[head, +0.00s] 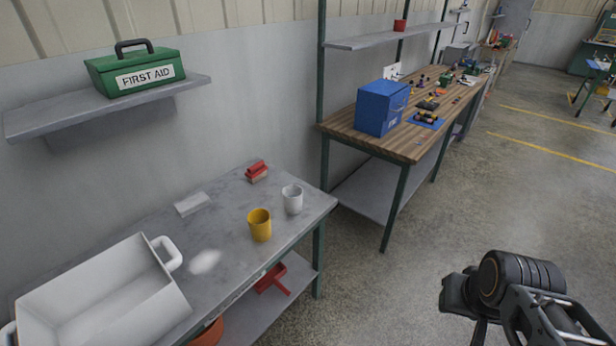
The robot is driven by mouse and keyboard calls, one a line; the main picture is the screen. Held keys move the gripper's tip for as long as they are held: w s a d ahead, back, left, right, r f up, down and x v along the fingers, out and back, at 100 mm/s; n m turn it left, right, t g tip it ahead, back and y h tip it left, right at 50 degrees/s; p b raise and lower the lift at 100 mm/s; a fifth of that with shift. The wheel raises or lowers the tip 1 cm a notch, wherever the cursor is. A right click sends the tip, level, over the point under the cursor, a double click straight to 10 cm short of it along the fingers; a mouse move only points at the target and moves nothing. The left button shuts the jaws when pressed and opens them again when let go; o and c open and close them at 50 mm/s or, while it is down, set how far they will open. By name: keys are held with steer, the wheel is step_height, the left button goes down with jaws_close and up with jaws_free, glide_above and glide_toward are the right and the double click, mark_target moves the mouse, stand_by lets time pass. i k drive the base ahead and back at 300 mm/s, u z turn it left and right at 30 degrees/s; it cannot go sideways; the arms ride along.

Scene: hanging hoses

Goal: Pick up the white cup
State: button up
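The white cup (293,199) stands upright on the grey table (228,242), near its right end. A yellow cup (260,225) stands just in front and to the left of it, and their outlines nearly meet in this view. My arm shows at the lower right, over the floor and well apart from the table and the white cup. My gripper (460,297) seems to be at the left end of that arm. Its fingers are not clear enough to tell whether it is open or shut.
A white handled bin (97,293) stands on the table's left. A red brush (257,171) and a white block (192,203) lie behind the cups. A shelf with a green first aid box (134,70) hangs above. A wooden workbench (350,133) stands beyond. Floor at right is clear.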

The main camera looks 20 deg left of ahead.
mark_target(291, 194)
steer(key=i, duration=2.6)
steer(key=u, duration=5.3)
